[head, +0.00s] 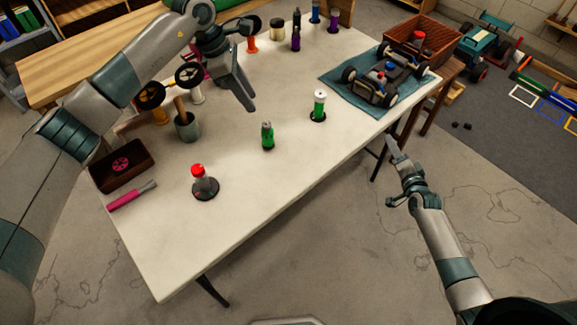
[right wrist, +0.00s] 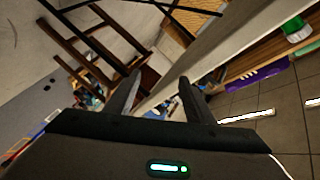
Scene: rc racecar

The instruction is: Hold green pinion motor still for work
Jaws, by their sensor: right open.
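Two upright green pieces stand on the white table (head: 235,215): one with a grey top (head: 267,136), and one with a white top on a dark round base (head: 319,105). I cannot tell for sure which is the green pinion motor. A green and white piece (right wrist: 297,28) shows at the top right of the right wrist view. My left gripper (head: 248,98) hangs above the table, left of both green pieces, touching neither; its jaw gap is unclear. My right gripper (head: 397,152) is open and empty, beyond the table's right edge.
A red-topped piece (head: 201,182) stands on a dark disc near the front. A brown box (head: 121,166), pink-handled tool (head: 132,195) and grey cup (head: 187,126) are at left. A car chassis (head: 372,85) lies on a blue cloth (head: 337,83). The table's front middle is clear.

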